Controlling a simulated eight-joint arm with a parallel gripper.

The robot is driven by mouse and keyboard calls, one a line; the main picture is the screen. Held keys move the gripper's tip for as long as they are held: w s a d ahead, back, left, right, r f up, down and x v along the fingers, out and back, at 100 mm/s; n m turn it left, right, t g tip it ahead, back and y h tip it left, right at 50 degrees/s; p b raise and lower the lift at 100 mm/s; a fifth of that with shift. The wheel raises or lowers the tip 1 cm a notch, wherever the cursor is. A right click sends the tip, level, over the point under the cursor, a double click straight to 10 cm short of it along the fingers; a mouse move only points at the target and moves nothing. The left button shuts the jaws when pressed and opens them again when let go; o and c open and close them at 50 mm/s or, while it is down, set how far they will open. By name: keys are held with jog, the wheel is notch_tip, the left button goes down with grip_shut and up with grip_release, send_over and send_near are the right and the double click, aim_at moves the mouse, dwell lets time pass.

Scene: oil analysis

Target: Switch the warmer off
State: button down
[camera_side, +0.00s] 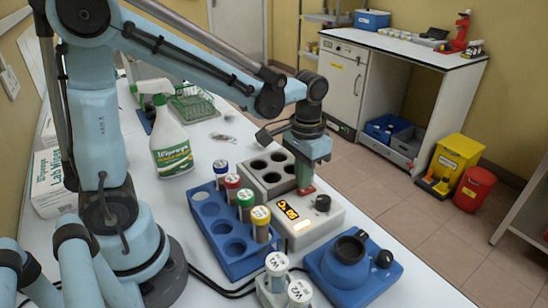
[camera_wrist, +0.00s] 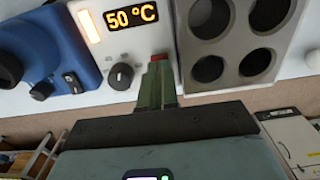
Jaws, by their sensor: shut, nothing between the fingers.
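The warmer is a grey block with several round wells (camera_side: 270,180) and a white control panel (camera_side: 318,222). Its orange display (camera_wrist: 131,17) reads 50 °C. A light bar (camera_wrist: 89,26) beside the display glows. A dark round knob (camera_wrist: 121,76) sits on the panel; it also shows in the side view (camera_side: 322,203). A red part, apparently the switch (camera_wrist: 160,57), shows right at my fingertips and is partly hidden by them. My gripper (camera_wrist: 155,68) is shut with nothing in it, pointing down at the panel. I cannot tell whether it touches the red part.
A blue rack (camera_side: 232,255) with several capped vials stands left of the warmer. A blue device (camera_side: 350,272) with a black top stands close to its front right. More vials (camera_side: 277,265) stand at the front. A spray bottle (camera_side: 170,140) is behind, to the left.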

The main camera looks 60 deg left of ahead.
jog(key=shift+f, duration=0.75)
dwell(0.3)
jog(key=shift+r, duration=3.5)
jog(key=s+a+t, duration=0.1)
jog(key=s+t, duration=0.5)
jog(key=t, duration=0.1)
jog(key=shift+a+r, duration=0.15)
jog(key=shift+a, duration=0.15)
jog(key=shift+s, duration=0.1)
